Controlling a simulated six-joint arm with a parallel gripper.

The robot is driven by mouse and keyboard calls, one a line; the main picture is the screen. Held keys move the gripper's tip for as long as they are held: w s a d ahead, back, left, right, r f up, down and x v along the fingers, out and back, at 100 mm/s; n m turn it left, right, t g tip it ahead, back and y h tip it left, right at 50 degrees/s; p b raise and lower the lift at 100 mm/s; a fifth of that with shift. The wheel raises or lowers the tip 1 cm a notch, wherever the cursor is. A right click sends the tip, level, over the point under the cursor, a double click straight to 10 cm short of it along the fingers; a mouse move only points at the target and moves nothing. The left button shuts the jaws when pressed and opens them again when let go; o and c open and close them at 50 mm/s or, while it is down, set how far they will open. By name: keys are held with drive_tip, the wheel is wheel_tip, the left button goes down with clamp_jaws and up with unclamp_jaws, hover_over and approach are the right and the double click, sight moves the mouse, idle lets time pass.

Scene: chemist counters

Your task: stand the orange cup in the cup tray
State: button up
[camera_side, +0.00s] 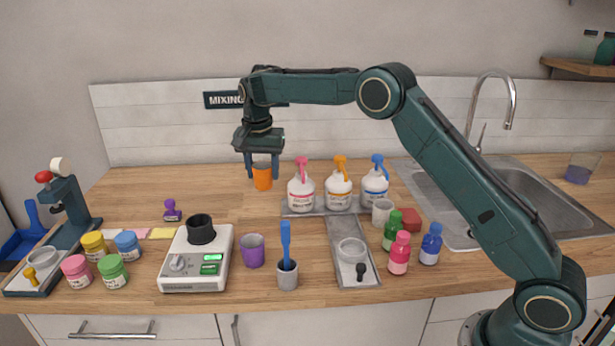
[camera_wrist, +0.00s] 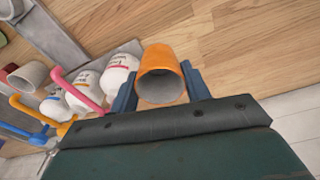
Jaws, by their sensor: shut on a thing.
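The orange cup (camera_side: 263,180) is between the two fingers of my gripper (camera_side: 262,172), which is shut on it. The cup looks upright in the side view, left of the pump bottles. Whether its base is clear of the counter is hard to tell. In the wrist view the orange cup (camera_wrist: 160,62) sits between the blue fingers (camera_wrist: 158,82), its open mouth towards the camera. A long grey tray (camera_side: 338,236), which may be the cup tray, lies at front centre right.
Three pump bottles (camera_side: 301,192) stand on a grey base just right of the cup. A white cup (camera_side: 383,211) and small coloured bottles (camera_side: 399,254) stand right of the tray. A scale (camera_side: 196,262) and purple cup (camera_side: 252,250) are front left. The counter left of my gripper is clear.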

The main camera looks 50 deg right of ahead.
drive_tip(key=shift+r, duration=0.4)
drive_tip(key=shift+r, duration=0.1)
idle(0.6)
drive_tip(key=shift+s+r, duration=0.3)
drive_tip(key=shift+r, duration=0.05)
drive_tip(key=s+r, duration=0.5)
drive_tip(key=s, duration=0.7)
drive_tip(key=s+d+r, duration=0.1)
drive_tip(key=s+r, duration=0.5)
drive_tip(key=s, duration=0.7)
drive_tip(key=shift+s+d+r, duration=0.15)
drive_tip(key=shift+s+d, duration=0.15)
wheel_tip(320, 180, down, 16)
